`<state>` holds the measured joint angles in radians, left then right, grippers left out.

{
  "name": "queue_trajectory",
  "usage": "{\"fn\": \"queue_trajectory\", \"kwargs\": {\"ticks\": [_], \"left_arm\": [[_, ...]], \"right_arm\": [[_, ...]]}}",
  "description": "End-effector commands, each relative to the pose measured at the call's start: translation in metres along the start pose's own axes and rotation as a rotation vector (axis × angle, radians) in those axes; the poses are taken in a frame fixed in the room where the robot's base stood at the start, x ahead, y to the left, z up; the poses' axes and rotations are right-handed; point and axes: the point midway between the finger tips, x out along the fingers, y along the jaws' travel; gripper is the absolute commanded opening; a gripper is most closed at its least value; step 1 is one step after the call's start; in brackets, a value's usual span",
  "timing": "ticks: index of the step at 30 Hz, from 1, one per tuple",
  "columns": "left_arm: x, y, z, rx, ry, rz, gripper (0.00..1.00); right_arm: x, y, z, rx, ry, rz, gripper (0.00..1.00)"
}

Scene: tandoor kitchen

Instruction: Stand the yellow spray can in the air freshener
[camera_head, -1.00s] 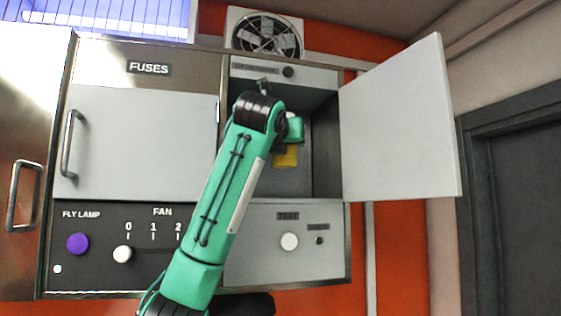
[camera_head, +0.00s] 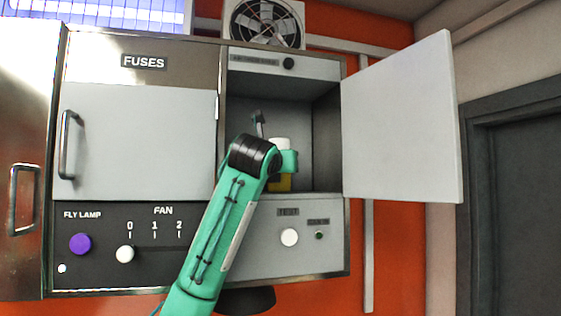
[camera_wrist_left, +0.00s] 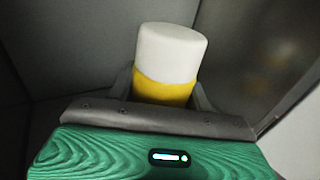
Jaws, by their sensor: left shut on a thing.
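The yellow spray can (camera_head: 282,184) with a white cap stands roughly upright inside the open air freshener compartment (camera_head: 327,140), low down near its floor. My wrist covers part of it, and its base is hidden. My left gripper (camera_wrist_left: 163,92) is shut on the can, with a finger on either side of the yellow body below the white cap, which shows in the left wrist view. The compartment's grey door (camera_head: 398,125) is swung open to the right. My right gripper is not in view.
A small arm-like lever (camera_head: 258,122) sticks out inside the compartment above my wrist. Below are a white TEST button (camera_head: 290,237) and a small green light (camera_head: 319,236). A closed FUSES door (camera_head: 138,145) is left. A round fan (camera_head: 265,24) sits above.

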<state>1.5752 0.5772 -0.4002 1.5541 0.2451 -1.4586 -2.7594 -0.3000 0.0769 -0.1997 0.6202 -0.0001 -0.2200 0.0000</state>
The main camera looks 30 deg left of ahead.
Motion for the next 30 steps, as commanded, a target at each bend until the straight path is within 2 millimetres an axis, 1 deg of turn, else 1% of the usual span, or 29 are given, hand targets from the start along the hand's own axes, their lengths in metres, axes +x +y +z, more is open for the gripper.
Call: {"fn": "queue_trajectory", "kwargs": {"ticks": [1,3,15,16,18,19,26,29,30], "left_arm": [[0.0006,0.0001,0.0016,0.001,-0.001,-0.001,0.17],[0.0009,0.0007,-0.0007,0.000,-0.002,-0.001,0.17],[0.0012,0.0013,-0.0060,0.001,-0.002,0.000,0.17],[0.0014,0.0009,-0.0056,0.000,-0.001,0.000,0.56],[0.0014,0.0009,-0.0054,0.000,-0.001,0.000,0.69],[0.0014,0.0009,-0.0053,0.000,-0.001,0.000,0.72],[0.0013,0.0009,-0.0050,0.000,-0.001,0.000,0.72],[0.0010,0.0008,-0.0015,0.000,-0.002,-0.001,0.72],[-0.0017,0.0012,-0.0040,0.000,-0.003,0.000,0.72]], "right_arm": [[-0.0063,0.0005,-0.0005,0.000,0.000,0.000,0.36],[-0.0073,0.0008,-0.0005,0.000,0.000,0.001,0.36],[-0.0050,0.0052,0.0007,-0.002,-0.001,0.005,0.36],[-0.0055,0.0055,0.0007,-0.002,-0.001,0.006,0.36],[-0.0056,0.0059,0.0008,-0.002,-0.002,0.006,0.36],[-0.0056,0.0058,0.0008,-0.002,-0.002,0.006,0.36],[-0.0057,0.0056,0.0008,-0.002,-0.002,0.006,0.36],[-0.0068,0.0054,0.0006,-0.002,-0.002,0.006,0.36],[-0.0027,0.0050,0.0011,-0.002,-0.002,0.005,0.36]]}}
